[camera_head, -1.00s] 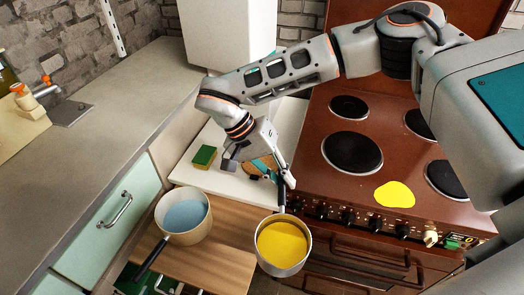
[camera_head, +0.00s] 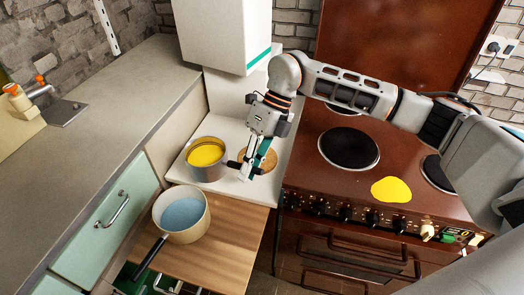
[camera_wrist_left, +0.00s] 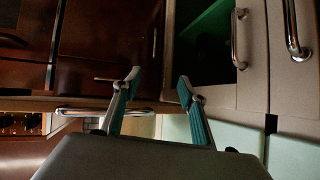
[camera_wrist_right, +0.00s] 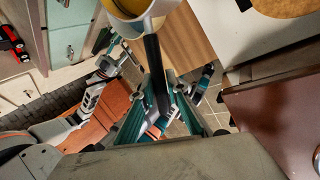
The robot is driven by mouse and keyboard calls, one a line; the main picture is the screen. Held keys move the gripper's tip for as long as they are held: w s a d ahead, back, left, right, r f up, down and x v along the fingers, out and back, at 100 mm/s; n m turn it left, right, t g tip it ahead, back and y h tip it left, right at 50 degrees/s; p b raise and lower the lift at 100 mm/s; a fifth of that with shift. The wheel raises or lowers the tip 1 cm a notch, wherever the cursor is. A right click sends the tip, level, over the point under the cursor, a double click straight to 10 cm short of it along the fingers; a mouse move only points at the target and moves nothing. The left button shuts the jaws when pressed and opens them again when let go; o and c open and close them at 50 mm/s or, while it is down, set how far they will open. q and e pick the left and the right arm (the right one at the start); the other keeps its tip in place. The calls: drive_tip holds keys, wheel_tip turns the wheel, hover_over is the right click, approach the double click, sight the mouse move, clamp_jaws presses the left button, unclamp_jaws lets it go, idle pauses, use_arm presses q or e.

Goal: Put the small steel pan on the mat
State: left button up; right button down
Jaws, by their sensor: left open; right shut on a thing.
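The small steel pan (camera_head: 207,174) has yellow contents and looks upright above the white counter at the back. I cannot tell whether it touches the counter. My right gripper (camera_head: 249,170) is shut on its dark handle; the pan (camera_wrist_right: 161,24) also shows at the top of the right wrist view. A round tan mat (camera_head: 268,159) lies on the white counter, right of the pan and partly hidden behind my right gripper. My left gripper (camera_wrist_left: 158,82) is open and empty in the left wrist view, near cabinet fronts, and out of the head view.
A cream pan (camera_head: 181,213) with blue contents stands on the wooden board (camera_head: 225,250), its handle pointing to the lower left. The brown stove (camera_head: 310,185) carries a flat yellow patch (camera_head: 391,189). The grey worktop (camera_head: 90,140) is mostly clear.

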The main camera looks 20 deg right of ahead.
drive_tip(key=shift+w+d+r+m+t, duration=0.15)
drive_tip(key=shift+m+t, duration=0.1)
drive_tip(key=shift+m, duration=0.25)
drive_tip(key=shift+w+d+m+t, duration=0.15)
drive_tip(key=shift+m+t, duration=0.1)
drive_tip(key=shift+m, duration=0.25)
drive_tip(key=w+d+m+t, duration=0.1)
drive_tip(key=m, duration=0.1)
drive_tip(key=w+d+m+t, duration=0.1)
drive_tip(key=m+t, duration=0.1)
drive_tip(key=m, duration=0.1)
drive_tip(key=w+d+r+m+t, duration=0.1)
drive_tip(key=d+m, duration=0.1)
drive_tip(key=m, duration=0.1)
drive_tip(key=shift+w+t, duration=0.25)
drive_tip(key=shift+t, duration=0.15)
drive_tip(key=shift+s, duration=0.15)
